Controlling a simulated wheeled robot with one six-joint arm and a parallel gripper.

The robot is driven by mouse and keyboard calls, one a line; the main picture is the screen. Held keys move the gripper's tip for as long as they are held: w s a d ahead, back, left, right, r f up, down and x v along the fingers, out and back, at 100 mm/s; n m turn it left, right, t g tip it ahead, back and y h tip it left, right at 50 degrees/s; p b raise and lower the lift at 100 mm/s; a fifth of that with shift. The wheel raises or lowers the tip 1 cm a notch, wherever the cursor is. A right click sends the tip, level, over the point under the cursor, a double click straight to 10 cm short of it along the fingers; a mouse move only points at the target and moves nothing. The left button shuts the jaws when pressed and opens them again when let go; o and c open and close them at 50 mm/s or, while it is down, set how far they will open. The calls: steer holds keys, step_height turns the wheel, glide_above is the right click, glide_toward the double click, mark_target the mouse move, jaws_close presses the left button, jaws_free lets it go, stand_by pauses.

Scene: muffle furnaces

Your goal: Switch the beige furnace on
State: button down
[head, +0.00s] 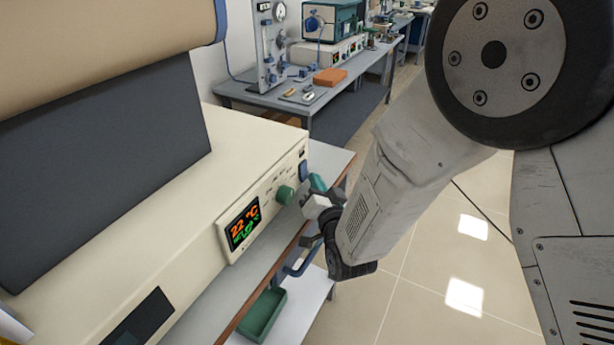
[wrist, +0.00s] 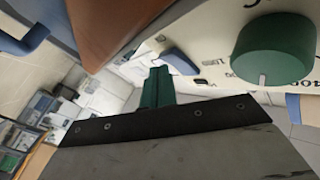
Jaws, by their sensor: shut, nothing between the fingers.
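The beige furnace (head: 240,150) fills the left of the head view. Its front panel has a lit display (head: 243,224) reading 22 °C in orange with a green symbol below. A green knob (head: 285,195) sits beside the display, and it also shows large in the wrist view (wrist: 275,52). A blue switch (head: 303,170) is near the panel's right end; in the wrist view a blue switch (wrist: 180,62) lies left of the knob. My gripper (head: 318,184) is shut and empty, its green fingertips (wrist: 158,86) close to the switch. I cannot tell whether they touch it.
A blue handle (head: 298,266) and a green tray (head: 262,315) are below the furnace front. A grey bench (head: 290,105) with instruments and an orange block (head: 330,76) stands behind. Tiled floor (head: 430,270) is open to the right.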

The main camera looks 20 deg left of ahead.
steer(key=shift+a, duration=0.25)
steer(key=shift+a+r, duration=0.2)
steer(key=shift+a, duration=0.2)
stand_by(0.9)
steer(key=shift+s+d, duration=0.2)
steer(key=shift+d, duration=0.15)
steer(key=shift+f, duration=0.1)
steer(key=shift+w+d, duration=0.2)
steer(key=shift+d, duration=0.35)
steer(key=shift+s+d+r, duration=0.1)
steer(key=shift+d+r, duration=0.05)
steer(key=shift+d, duration=1)
steer(key=shift+s+d+r, duration=0.1)
steer(key=shift+d+r, duration=0.05)
steer(key=shift+d, duration=0.95)
